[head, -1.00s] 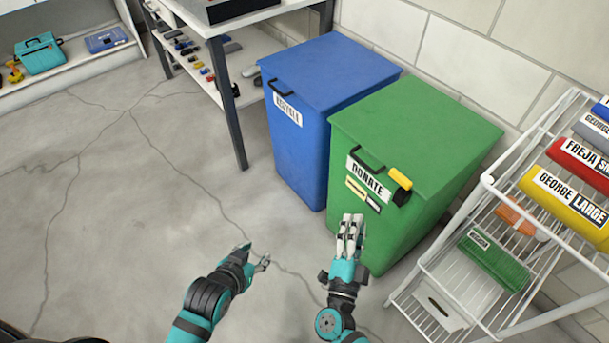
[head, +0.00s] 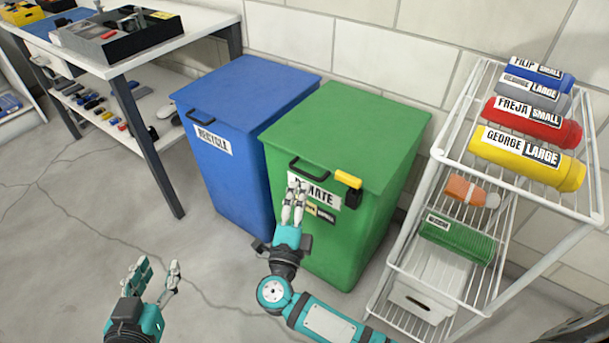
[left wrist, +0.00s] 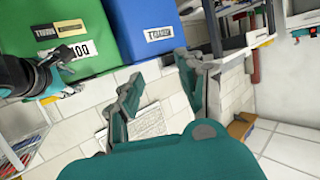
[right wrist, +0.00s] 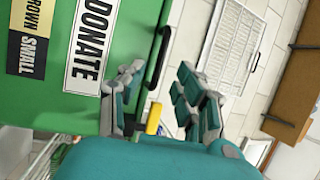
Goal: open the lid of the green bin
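The green bin (head: 360,225) stands against the wall with its green lid (head: 348,130) shut. A black handle (head: 308,168) is on the lid's front edge, above the DONATE label (head: 325,196).
A blue RECYCLE bin (head: 225,185) stands close to the left of the green bin. A wire rack (head: 440,165) with labelled bottles is at the right. A yellow-and-black piece (head: 348,184) sits on the green bin's front. A workbench (head: 130,62) is at the left; floor in front is clear.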

